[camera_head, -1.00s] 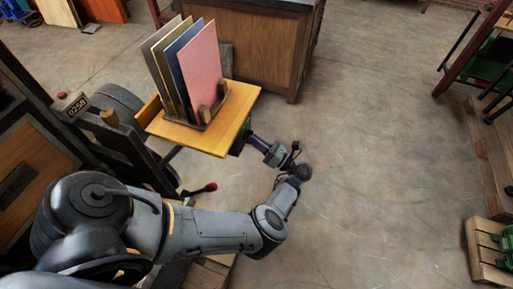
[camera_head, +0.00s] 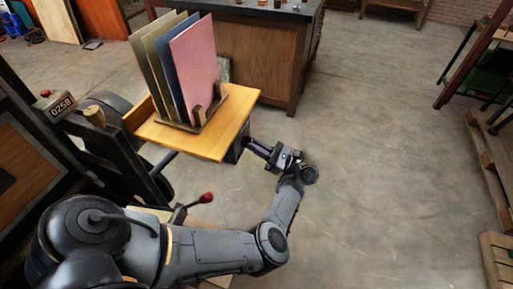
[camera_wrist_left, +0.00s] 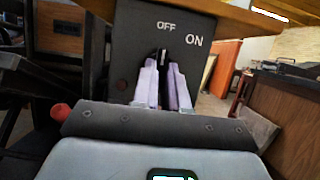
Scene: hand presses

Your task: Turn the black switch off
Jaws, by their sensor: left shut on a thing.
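The black switch box (camera_wrist_left: 140,30) fills the upper middle of the left wrist view, with white OFF and ON labels. In the head view the dark box (camera_head: 236,151) is partly hidden under the wooden shelf. The small black switch lever (camera_wrist_left: 162,57) stands between the tips of my left gripper (camera_wrist_left: 163,66), below the OFF label and left of ON. The purple fingers are close together on either side of it. In the head view my left gripper (camera_head: 256,147) reaches toward the box from the right. My right gripper is not in view.
The wooden shelf (camera_head: 222,140) above the box holds a rack of upright coloured panels (camera_head: 195,70). A red-knobbed lever (camera_head: 206,198) is below and left of my gripper. A wooden cabinet (camera_head: 262,55) stands behind. The floor to the right (camera_head: 390,160) is clear.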

